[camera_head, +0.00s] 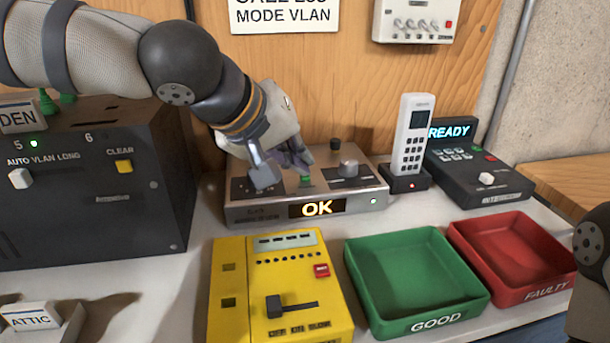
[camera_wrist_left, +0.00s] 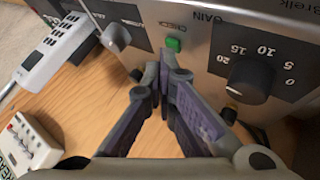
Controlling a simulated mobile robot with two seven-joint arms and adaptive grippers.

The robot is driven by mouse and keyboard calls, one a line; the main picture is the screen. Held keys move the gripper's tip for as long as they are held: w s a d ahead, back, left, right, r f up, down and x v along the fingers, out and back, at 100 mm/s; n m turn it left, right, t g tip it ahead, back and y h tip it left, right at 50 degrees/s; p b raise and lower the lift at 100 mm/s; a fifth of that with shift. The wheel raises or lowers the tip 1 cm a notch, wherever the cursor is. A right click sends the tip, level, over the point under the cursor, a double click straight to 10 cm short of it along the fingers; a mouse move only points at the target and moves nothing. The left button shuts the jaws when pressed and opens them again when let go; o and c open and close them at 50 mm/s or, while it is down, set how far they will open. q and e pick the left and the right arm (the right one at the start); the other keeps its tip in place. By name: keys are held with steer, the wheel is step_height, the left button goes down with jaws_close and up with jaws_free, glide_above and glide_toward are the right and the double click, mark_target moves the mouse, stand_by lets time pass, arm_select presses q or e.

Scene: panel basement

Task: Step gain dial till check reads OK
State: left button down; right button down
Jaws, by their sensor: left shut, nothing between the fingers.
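The silver check unit (camera_head: 240,213) stands on the bench, and its display (camera_head: 317,208) reads OK in yellow-orange letters. In the left wrist view the black gain dial (camera_wrist_left: 250,80) shows at the right, upside down, beside marks from 0 to 20; my gripper largely covers it in the head view. A small green button (camera_wrist_left: 174,43) is at the middle of the panel. My left gripper (camera_wrist_left: 167,62) is shut and empty, its fingertips close to the button and apart from the dial. Whether it touches the button I cannot tell. My right gripper is out of view.
A yellow box (camera_head: 230,325) with a slider stands in front. The green GOOD tray (camera_head: 437,321) and red FAULTY tray (camera_head: 540,290) look empty. A cordless handset (camera_head: 412,135) and a READY unit (camera_head: 470,165) are at right. A dark switch box (camera_head: 90,215) is at left.

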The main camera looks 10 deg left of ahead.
mark_target(300, 179)
arm_select(q)
steer(key=shift+r, duration=0.55)
step_height(300, 179, up, 5)
stand_by(0.4)
stand_by(0.5)
